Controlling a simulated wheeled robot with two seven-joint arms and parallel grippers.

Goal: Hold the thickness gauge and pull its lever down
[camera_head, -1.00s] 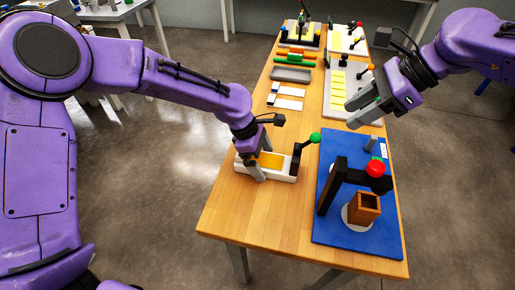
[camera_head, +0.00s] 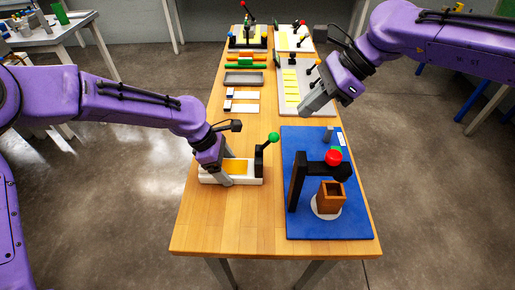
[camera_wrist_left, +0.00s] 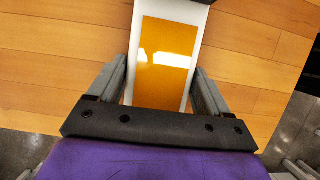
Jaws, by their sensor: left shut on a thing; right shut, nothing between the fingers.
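The thickness gauge appears to be the white base (camera_head: 250,181) with an amber plate (camera_head: 236,166) on top, near the table's left edge. The amber plate also shows in the left wrist view (camera_wrist_left: 167,65). Its black lever (camera_head: 259,157) rises at the right end, tilted up to the right, with a green ball knob (camera_head: 274,137). My left gripper (camera_head: 226,178) is shut on the left part of the base, a finger on each long side (camera_wrist_left: 163,95). My right gripper (camera_head: 304,108) is shut and empty, over the white board behind the blue mat, away from the green knob.
A blue mat (camera_head: 301,226) on the right bears a black stand (camera_head: 298,185) with a red knob (camera_head: 333,157) and a brown box (camera_head: 330,195). Strips and a grey tray (camera_head: 245,79) lie farther back. The wooden table (camera_head: 225,225) is bare in front.

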